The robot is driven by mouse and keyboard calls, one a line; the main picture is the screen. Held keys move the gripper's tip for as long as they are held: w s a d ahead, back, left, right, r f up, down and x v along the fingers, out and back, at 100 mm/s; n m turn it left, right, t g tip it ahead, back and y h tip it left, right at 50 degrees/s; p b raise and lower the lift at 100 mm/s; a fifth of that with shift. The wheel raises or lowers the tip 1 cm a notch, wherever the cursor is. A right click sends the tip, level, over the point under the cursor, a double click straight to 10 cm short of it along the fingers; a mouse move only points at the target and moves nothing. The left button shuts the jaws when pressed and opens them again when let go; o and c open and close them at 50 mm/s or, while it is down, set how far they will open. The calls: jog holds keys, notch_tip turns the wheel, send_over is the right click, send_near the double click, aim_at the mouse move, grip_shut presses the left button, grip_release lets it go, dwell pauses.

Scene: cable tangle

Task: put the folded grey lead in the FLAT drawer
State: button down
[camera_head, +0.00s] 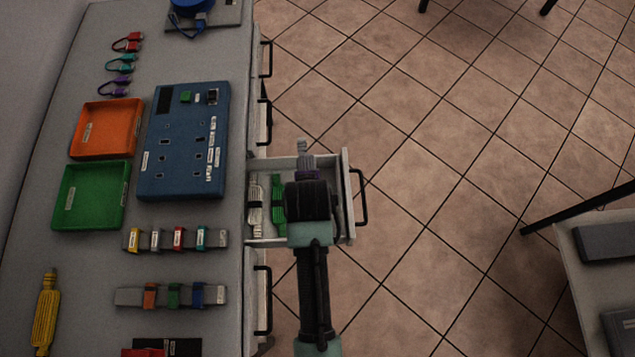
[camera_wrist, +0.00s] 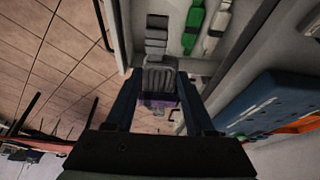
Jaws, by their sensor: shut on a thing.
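The folded grey lead (camera_head: 303,148) sticks out beyond my gripper (camera_head: 306,178) in the head view, with a purple part near the jaws. In the wrist view my gripper (camera_wrist: 158,84) is shut on the grey lead (camera_wrist: 157,52). The lead is over or in the right part of an open pale drawer (camera_head: 347,160); its height above the drawer floor is unclear. The drawer's front wall (camera_wrist: 116,35) also shows in the wrist view. No FLAT label is readable. My wrist hides part of the drawer's inside.
A green lead (camera_head: 278,200) and a white lead (camera_head: 255,205) lie in the drawer's left part. The worktop holds a blue socket panel (camera_head: 183,180), an orange tray (camera_head: 137,130) and a green tray (camera_head: 122,195). Closed drawers with black handles flank the open drawer. Tiled floor lies right.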

jog(key=f+b, duration=0.5)
jog(key=f, duration=0.2)
jog(key=w+f+b, duration=0.1)
jog(key=f+b, duration=0.4)
jog(key=f, duration=0.3)
jog(key=w+f+b, duration=0.1)
jog(key=f+b, duration=0.4)
jog(key=f, duration=0.2)
jog(key=shift+w+d+f+b, duration=0.15)
jog(key=shift+w+d+b, duration=0.1)
jog(key=shift+d+b, duration=0.1)
jog(key=shift+p, duration=0.35)
jog(key=shift+f, duration=0.45)
jog(key=shift+c, duration=0.9)
grip_release()
jog(key=shift+s, duration=0.1)
notch_tip(320, 180, up, 9)
jog(key=p, duration=0.8)
jog(key=shift+p, duration=0.35)
